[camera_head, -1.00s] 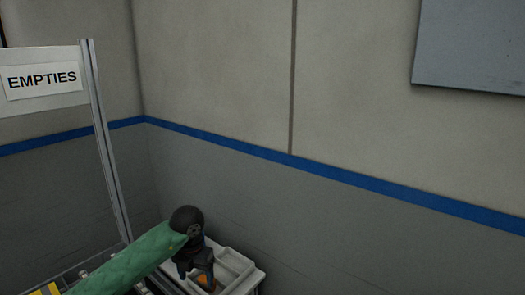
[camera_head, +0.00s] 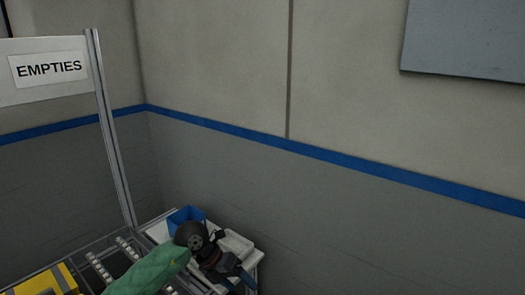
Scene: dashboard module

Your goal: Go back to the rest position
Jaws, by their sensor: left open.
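My left arm, in a green sleeve, comes in from the bottom left of the head view. Its dark wrist leads to my left gripper (camera_head: 243,283), which points down and right near the bottom edge. The gripper is open, and I see nothing held in it. It hangs in front of the white tray (camera_head: 236,243) on a pale stand in the corner and hides part of it. My right gripper is not in view.
A blue bin (camera_head: 184,218) stands behind my wrist. A roller rack (camera_head: 112,262) and a yellow object (camera_head: 42,284) are at the lower left. A metal post (camera_head: 112,130) holds the EMPTIES sign (camera_head: 48,68). The grey wall (camera_head: 350,220) closes off the right.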

